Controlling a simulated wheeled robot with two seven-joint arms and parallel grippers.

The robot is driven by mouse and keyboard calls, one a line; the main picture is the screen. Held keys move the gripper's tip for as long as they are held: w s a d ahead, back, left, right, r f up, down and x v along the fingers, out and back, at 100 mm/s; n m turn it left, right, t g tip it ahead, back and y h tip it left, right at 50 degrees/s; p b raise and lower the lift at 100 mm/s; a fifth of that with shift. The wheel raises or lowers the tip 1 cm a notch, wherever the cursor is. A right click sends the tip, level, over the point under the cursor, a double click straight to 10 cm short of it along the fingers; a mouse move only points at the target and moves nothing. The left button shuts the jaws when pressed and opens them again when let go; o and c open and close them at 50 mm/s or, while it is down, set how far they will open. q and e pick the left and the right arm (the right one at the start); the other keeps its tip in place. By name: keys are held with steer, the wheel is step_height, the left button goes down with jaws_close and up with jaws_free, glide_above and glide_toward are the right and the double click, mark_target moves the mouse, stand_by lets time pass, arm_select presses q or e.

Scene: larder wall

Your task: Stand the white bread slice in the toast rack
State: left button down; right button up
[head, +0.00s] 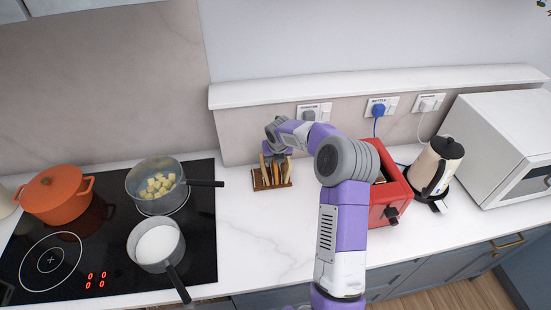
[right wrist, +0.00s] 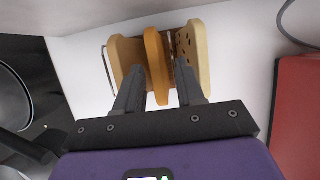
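The toast rack (head: 272,187) stands on the white counter near the back wall, and its wire end (right wrist: 106,65) shows in the right wrist view. Several upright slices are in it. In the right wrist view a pale tan slice (right wrist: 125,52) is at left, an orange-brown slice (right wrist: 157,60) in the middle, and a pale slice with holes (right wrist: 199,55) at right. I cannot tell surely which is the white bread. My right gripper (right wrist: 160,80) is over the rack (head: 275,156), its open fingers either side of the middle slice, with a gap at the right. My left gripper is out of view.
A red toaster (head: 388,205) stands right of the rack, then a kettle (head: 437,168) and a microwave (head: 500,140). At left, a hob (head: 100,240) holds an orange pot (head: 55,195) and two saucepans. Counter in front of the rack is clear.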

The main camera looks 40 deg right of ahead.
steer(key=v, duration=1.1)
steer(key=shift+p, duration=0.4)
steer(key=shift+r, duration=0.2)
